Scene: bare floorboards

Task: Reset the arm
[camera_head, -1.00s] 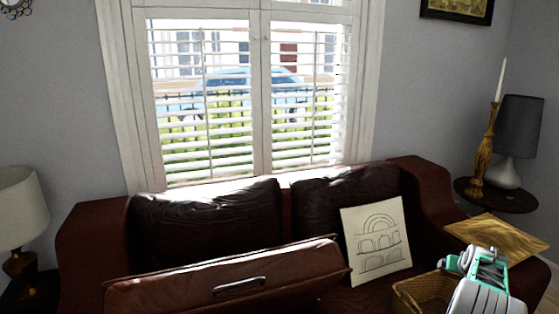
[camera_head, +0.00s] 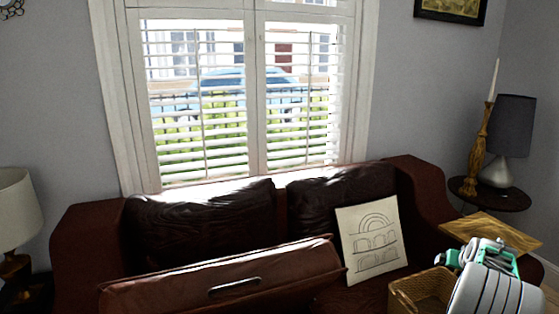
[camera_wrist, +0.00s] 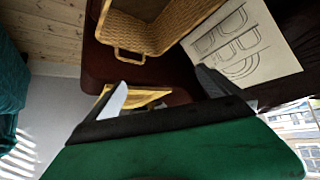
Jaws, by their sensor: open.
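My gripper (camera_wrist: 162,95) is open in the wrist view, its two fingers apart with nothing between them. Beyond it are the wicker basket (camera_wrist: 185,20), the dark red sofa and the cream card with arch drawings (camera_wrist: 250,45). In the head view my white and green arm covers the lower right corner, in front of the wicker basket (camera_head: 415,294). The fingertips cannot be made out there.
The dark red sofa (camera_head: 85,240) fills the lower head view. A brown case (camera_head: 190,282) and the card (camera_head: 372,240) rest on it. A wooden tray (camera_head: 490,232) lies at right. A side table (camera_head: 488,198) holds a candlestick and lamp.

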